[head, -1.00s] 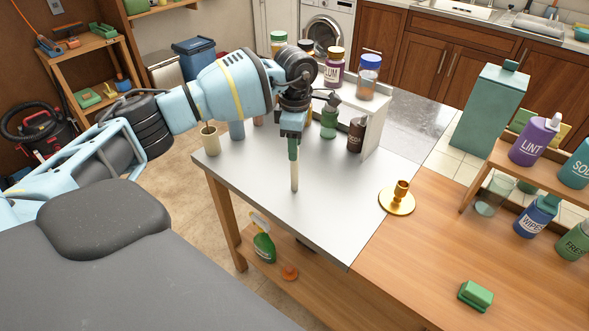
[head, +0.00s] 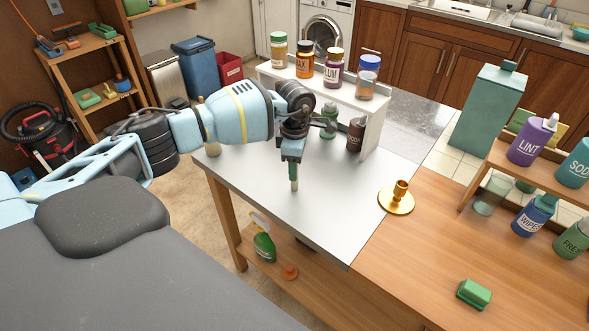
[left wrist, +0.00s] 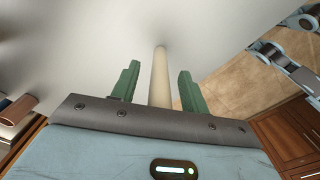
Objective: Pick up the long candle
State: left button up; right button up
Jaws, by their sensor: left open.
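The long candle (head: 294,186) is cream and stands upright on the grey metal tabletop. In the head view only its lower end shows below my left gripper (head: 292,176); the rest is hidden behind the gripper. In the left wrist view the candle (left wrist: 160,85) runs between the two green fingers of the left gripper (left wrist: 159,70). A gap shows on each side of it, so the fingers are around it but not closed on it. My right gripper is not in view.
A gold candle holder (head: 398,198) stands to the right. Behind the gripper are a green bottle (head: 329,121), a brown bottle (head: 356,135) and a white shelf (head: 374,125) with jars on top. A short cream candle (head: 213,150) is partly hidden by my arm. The front tabletop is clear.

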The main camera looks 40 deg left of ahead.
pick_arm(q)
grip_shut()
jog(key=s+d+r, duration=0.5)
jog(key=s+d, duration=0.4)
jog(key=d, duration=0.3)
jog(key=shift+s+d, duration=0.35)
jog(key=shift+s, duration=0.05)
